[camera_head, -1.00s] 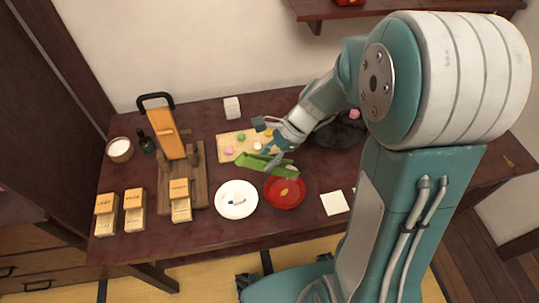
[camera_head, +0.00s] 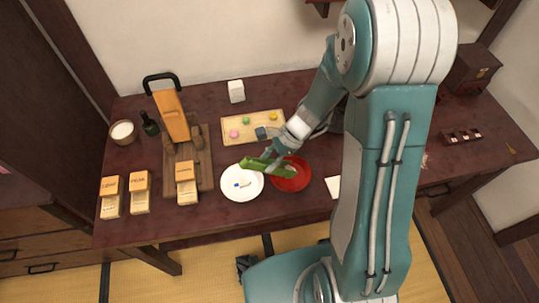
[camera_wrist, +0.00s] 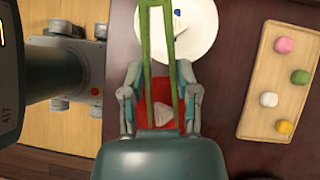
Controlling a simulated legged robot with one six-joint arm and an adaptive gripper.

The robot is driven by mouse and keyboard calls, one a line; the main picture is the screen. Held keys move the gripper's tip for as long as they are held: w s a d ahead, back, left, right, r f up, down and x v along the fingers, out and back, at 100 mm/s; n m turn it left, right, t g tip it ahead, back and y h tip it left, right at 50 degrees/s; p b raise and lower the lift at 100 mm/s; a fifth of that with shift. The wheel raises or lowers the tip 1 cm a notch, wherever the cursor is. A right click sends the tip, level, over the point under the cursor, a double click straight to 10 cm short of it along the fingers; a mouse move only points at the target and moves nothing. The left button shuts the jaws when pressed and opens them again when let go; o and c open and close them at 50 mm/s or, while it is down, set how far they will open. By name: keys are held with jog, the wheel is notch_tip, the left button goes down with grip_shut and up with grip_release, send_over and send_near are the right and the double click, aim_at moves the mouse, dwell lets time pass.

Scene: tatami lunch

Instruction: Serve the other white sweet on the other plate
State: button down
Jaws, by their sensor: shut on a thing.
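My gripper (camera_head: 274,150) is shut on green tongs (camera_head: 262,165), which also show in the wrist view (camera_wrist: 158,45). They lie over the red plate (camera_head: 303,181) and reach toward the white plate (camera_head: 230,190); their tips are cut off in the wrist view. A white sweet (camera_wrist: 269,99) is on the wooden tray (camera_wrist: 254,117), with pink (camera_wrist: 285,45), green (camera_wrist: 300,77) and orange-yellow (camera_wrist: 285,126) sweets. The white plate has a small blue and whitish patch; I cannot tell if a sweet is there. A pale triangular shape shows over the red plate.
Orange-faced board (camera_head: 172,117) on a wooden base, labelled blocks (camera_head: 187,184), a bowl (camera_head: 123,132) and a dark green bottle (camera_head: 150,124) stand at left. A white block (camera_head: 236,91) stands behind the tray. A pale square (camera_head: 333,186) lies right of the red plate.

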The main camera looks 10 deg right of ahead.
jog(key=shift+d, duration=0.35)
jog(key=c, duration=0.7)
grip_release()
jog(key=shift+d, duration=0.1)
jog(key=shift+a, duration=0.3)
jog(key=shift+d+r, duration=0.1)
jog(key=shift+r, duration=4.85)
